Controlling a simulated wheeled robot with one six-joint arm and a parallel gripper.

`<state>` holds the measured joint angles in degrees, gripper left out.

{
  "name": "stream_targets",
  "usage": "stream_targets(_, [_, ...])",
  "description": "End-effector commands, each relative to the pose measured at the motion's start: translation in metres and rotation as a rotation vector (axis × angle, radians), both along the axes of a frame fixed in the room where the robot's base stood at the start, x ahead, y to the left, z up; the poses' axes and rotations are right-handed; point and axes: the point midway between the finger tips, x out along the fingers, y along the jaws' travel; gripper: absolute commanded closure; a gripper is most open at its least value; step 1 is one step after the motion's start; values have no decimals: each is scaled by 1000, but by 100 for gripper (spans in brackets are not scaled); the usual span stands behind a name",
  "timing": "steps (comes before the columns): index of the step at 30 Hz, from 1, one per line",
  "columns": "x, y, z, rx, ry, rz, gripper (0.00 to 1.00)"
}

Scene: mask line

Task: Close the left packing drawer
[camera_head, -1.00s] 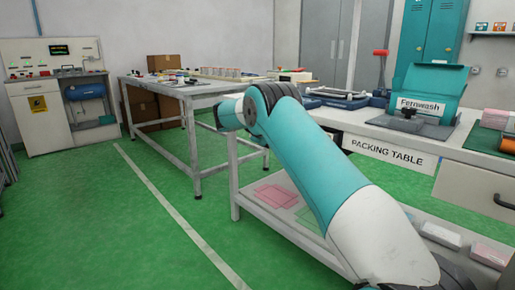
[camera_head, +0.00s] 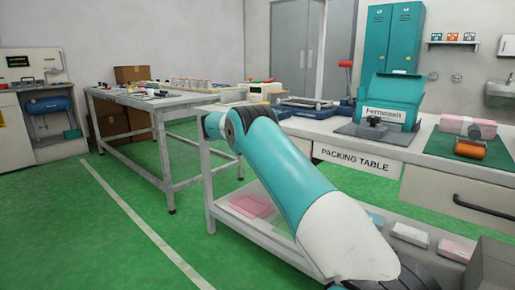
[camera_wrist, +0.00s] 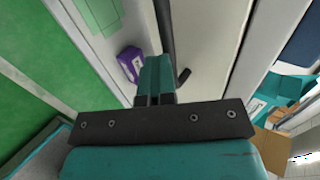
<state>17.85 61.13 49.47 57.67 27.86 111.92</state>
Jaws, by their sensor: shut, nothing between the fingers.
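In the wrist view my gripper (camera_wrist: 156,62) is shut and empty, its teal fingers together. It is in front of a pale drawer-like panel (camera_wrist: 215,45) with a dark bar handle (camera_wrist: 168,35). The fingertips appear close beside the handle; I cannot tell whether they touch. In the head view the packing table (camera_head: 305,128) carries a "PACKING TABLE" sign (camera_head: 352,160). A drawer (camera_head: 430,188) with a black handle (camera_head: 485,208) is right of the sign. My arm covers the area left of the sign, so the left drawer's opening cannot be judged. My gripper is hidden there.
A lower shelf (camera_head: 232,222) under the table holds flat pink and white packs. A purple box (camera_wrist: 131,64) lies near my fingers in the wrist view. A second table (camera_head: 125,98) stands at the left. Green floor (camera_head: 70,225) is clear at the front left.

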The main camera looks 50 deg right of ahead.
Motion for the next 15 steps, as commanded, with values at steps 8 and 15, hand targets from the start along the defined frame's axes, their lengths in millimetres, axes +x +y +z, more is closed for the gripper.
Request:
stream_targets(8, [-4,34,-15,-2,-1,-3,100])
stream_targets(15, [-5,83,32,0,0,-3,100])
